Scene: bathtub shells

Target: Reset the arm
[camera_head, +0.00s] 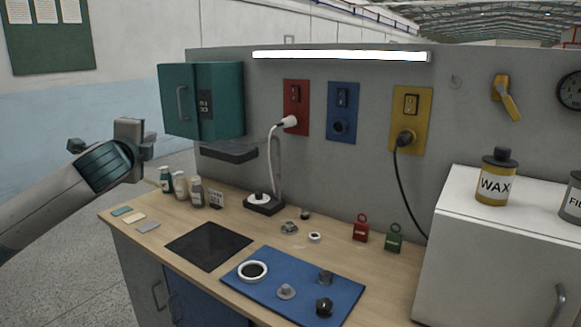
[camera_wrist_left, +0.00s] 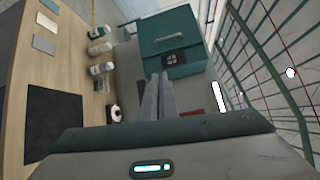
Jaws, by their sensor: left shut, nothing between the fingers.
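My left arm comes in from the left in the head view. Its gripper (camera_head: 130,150) is raised in the air to the left of the bench, in front of the white and blue wall. In the left wrist view the two fingers (camera_wrist_left: 157,97) lie together, shut and empty, with the teal cabinet (camera_wrist_left: 172,45) beyond them. The gripper touches nothing that I can see. In the head view the teal cabinet (camera_head: 219,100) hangs to the right of the gripper. My right gripper does not show in either view.
The wooden bench (camera_head: 152,207) carries several small bottles (camera_head: 180,184), a black mat (camera_head: 208,246), a blue mat (camera_head: 340,290) with small parts, and red (camera_head: 361,230) and green (camera_head: 393,240) padlocks. A white cabinet (camera_head: 490,255) stands at the right. Air left of the bench is free.

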